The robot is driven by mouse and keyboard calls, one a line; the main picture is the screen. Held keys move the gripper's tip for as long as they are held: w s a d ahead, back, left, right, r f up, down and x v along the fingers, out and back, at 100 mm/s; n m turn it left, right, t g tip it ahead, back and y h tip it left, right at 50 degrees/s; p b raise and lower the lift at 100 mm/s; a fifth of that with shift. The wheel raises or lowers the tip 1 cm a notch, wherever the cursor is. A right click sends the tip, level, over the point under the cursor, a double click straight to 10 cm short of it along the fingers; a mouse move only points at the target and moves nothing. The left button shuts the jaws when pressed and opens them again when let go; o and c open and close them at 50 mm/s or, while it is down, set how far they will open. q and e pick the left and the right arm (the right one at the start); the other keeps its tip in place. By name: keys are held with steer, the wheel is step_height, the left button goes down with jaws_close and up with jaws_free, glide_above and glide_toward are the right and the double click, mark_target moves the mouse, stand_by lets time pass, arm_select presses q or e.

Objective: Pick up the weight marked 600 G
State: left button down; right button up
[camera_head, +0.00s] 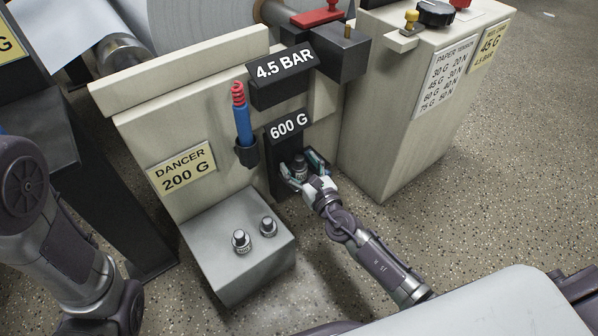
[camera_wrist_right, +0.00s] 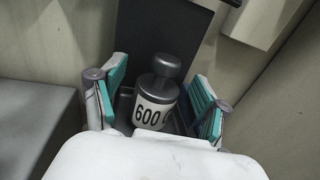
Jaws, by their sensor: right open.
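The weight marked 600 G (camera_wrist_right: 155,103) is a dark grey cylinder with a knob on top and a white label; the last part of its label is cut off in the right wrist view. In the head view the weight (camera_head: 300,165) stands upright in front of the black panel below the "600 G" sign (camera_head: 289,125). My right gripper (camera_head: 305,168) is open around the weight. In the wrist view its teal-padded fingers (camera_wrist_right: 160,100) stand on either side, with gaps to the weight. My left arm shows at the left of the head view, but its gripper is not visible.
Two other small weights (camera_head: 241,240) (camera_head: 268,226) stand on a grey block (camera_head: 215,262) left of my right gripper. A blue cylinder with a red coil (camera_head: 243,115) is mounted above. A cream cabinet (camera_head: 400,110) stands close on the right.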

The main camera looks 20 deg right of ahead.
steer(key=shift+w, duration=0.25)
jaws_close()
steer(key=shift+r, duration=0.1)
steer(key=shift+r, duration=0.15)
